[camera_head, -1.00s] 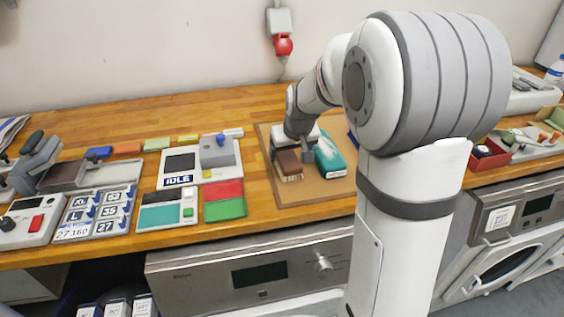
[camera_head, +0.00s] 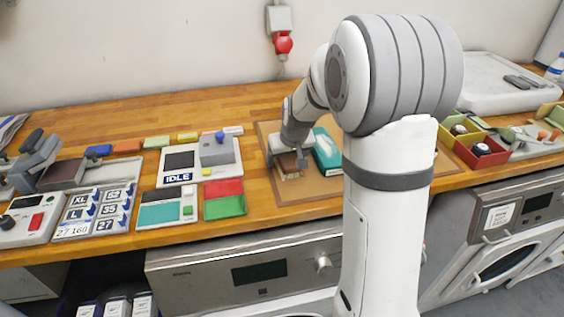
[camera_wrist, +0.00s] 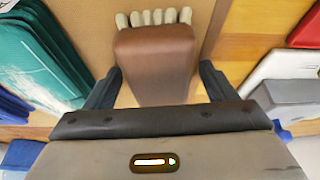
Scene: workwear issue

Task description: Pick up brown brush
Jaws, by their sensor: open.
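The brown brush (camera_wrist: 155,68) lies on a tan board, its pale bristle tufts (camera_wrist: 153,17) showing at its far end in the wrist view. My gripper (camera_wrist: 160,82) is open, with one dark finger on each side of the brush. A gap shows between the brush and each finger in that view; I cannot tell how low the fingers reach. In the head view, the brush (camera_head: 288,165) shows under my gripper (camera_head: 287,162), which partly hides it.
The board (camera_head: 312,188) has bare room in front.

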